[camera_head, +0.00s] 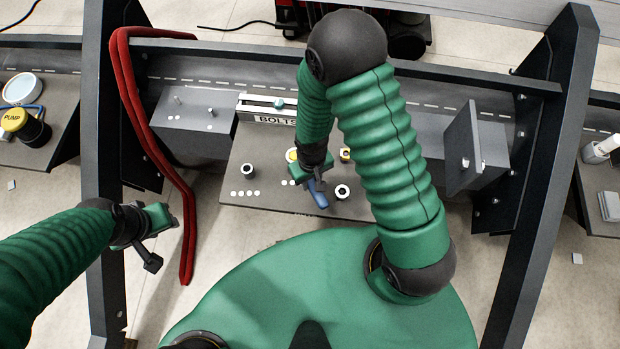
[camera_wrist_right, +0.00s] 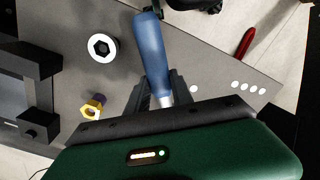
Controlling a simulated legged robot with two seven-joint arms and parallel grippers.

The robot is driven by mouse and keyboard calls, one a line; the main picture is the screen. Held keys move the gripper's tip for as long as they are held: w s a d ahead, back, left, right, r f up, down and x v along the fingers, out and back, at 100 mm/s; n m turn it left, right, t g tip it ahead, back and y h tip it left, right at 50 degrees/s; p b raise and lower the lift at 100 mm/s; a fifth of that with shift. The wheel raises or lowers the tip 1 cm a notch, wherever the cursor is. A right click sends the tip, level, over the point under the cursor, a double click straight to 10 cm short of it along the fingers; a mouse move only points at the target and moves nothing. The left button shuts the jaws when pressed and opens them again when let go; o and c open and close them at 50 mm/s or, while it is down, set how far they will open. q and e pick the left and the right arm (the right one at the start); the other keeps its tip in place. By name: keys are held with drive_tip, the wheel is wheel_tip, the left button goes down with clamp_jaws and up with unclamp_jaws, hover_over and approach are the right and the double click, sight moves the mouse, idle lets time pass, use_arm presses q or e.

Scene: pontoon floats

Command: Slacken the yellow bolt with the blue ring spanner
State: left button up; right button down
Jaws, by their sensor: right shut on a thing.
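The blue ring spanner (camera_head: 318,196) is in my right gripper (camera_head: 314,180), above the dark plate. In the right wrist view its blue handle (camera_wrist_right: 153,52) sticks out past the fingers (camera_wrist_right: 158,92), which are shut around its pale metal neck. The spanner's ring end is hidden by the gripper. One yellow bolt (camera_head: 292,155) stands just left of my right wrist and another yellow piece (camera_head: 345,155) is right of it. A yellow bolt (camera_wrist_right: 92,106) shows left of the fingers in the wrist view. My left gripper (camera_head: 152,232) is away from the plate; its jaws are unclear.
The plate (camera_head: 270,160) carries black sockets with white rings (camera_head: 248,171) and rows of white dots. A BOLTS tray (camera_head: 265,108) stands behind. A red hose (camera_head: 186,205) hangs near my left gripper. A grey block with an upright plate (camera_head: 464,150) stands right.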

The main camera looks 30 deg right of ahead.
drive_tip(key=shift+s, duration=0.2)
drive_tip(key=shift+d+n, duration=0.45)
drive_tip(key=shift+n, duration=0.05)
drive_tip(key=shift+w+d+n+p, duration=0.1)
drive_tip(key=shift+d+n+p, duration=0.3)
drive_tip(key=shift+n, duration=0.2)
drive_tip(key=shift+d, duration=0.2)
drive_tip(key=shift+w+d+n, duration=0.15)
drive_tip(key=shift+d+n, duration=0.2)
drive_tip(key=shift+n, duration=0.15)
drive_tip(key=shift+w+d+p, duration=0.1)
drive_tip(key=shift+d+p, duration=0.1)
drive_tip(key=shift+p, duration=0.1)
